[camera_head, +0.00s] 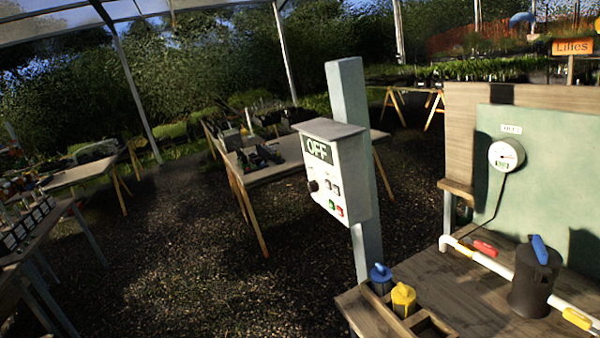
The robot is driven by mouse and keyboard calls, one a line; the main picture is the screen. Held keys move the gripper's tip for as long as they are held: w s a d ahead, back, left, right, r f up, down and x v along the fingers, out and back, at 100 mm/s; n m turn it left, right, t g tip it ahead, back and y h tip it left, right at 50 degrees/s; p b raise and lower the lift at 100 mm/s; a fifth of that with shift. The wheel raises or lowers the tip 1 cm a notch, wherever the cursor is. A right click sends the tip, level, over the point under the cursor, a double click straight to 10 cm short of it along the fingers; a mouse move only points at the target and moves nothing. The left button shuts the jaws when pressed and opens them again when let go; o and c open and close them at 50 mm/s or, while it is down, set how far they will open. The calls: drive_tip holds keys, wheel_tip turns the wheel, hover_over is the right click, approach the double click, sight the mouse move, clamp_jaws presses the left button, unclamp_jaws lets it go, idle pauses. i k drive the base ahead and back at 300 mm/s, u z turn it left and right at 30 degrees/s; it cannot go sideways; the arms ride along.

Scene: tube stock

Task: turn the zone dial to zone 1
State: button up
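A pale control box (350,180) is fixed to a grey-green post (366,250) in the middle of the view. Its upper display (318,150) reads OFF. Below it, at the left of the front face, is a small black knob (313,186) that looks like the zone dial. The box is angled, so the knob's pointer and any zone marks are too small to read. Small switches (328,185) sit beside the knob, with a green button (332,205) and a red button (339,211) below. My gripper is not in view.
Right of the post, a wooden bench (440,290) carries a dark jug (535,278), a white pipe (495,265) with red and yellow handles, and blue and yellow items (403,298). A round gauge (506,155) hangs on a green panel. Open gravel (200,260) lies left of the box.

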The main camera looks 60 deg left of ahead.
sight(312, 186)
drive_tip(key=u, duration=1.35)
drive_tip(key=k, duration=0.95)
drive_tip(key=u, duration=0.4)
drive_tip(key=i, duration=1.1)
drive_tip(key=z, duration=0.6)
drive_tip(key=i, duration=0.7)
drive_tip(key=z, duration=0.25)
